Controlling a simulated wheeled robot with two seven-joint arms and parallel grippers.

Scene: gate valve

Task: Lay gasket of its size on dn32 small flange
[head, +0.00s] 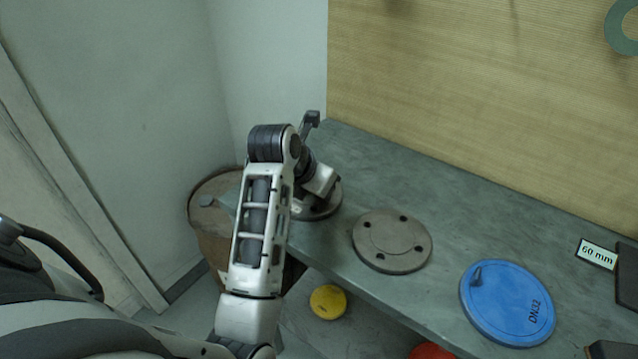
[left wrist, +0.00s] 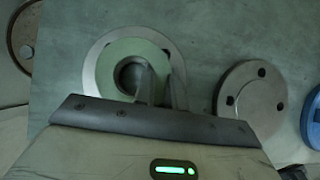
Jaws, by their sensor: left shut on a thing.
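A pale green ring gasket (left wrist: 112,56) shows in the left wrist view, over a grey metal flange (left wrist: 91,70) with a dark centre hole. The gasket looks slightly off-centre on the flange, and I cannot tell whether it touches it. My left gripper (left wrist: 160,90) is shut on the gasket's right side. In the head view this flange (head: 322,211) stands at the bench's left end, mostly hidden by my left arm, and the gasket is hidden. A second grey flange (head: 392,240) with bolt holes lies to the right. My right gripper is not in view.
A blue disc (head: 507,303) marked DN32 lies further right on the grey bench (head: 450,215). A "60 mm" label (head: 597,254) is near the back. A rusty drum (head: 208,222) stands beyond the left end. A yellow object (head: 328,301) is below the bench. A green ring (head: 622,28) hangs on the wall.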

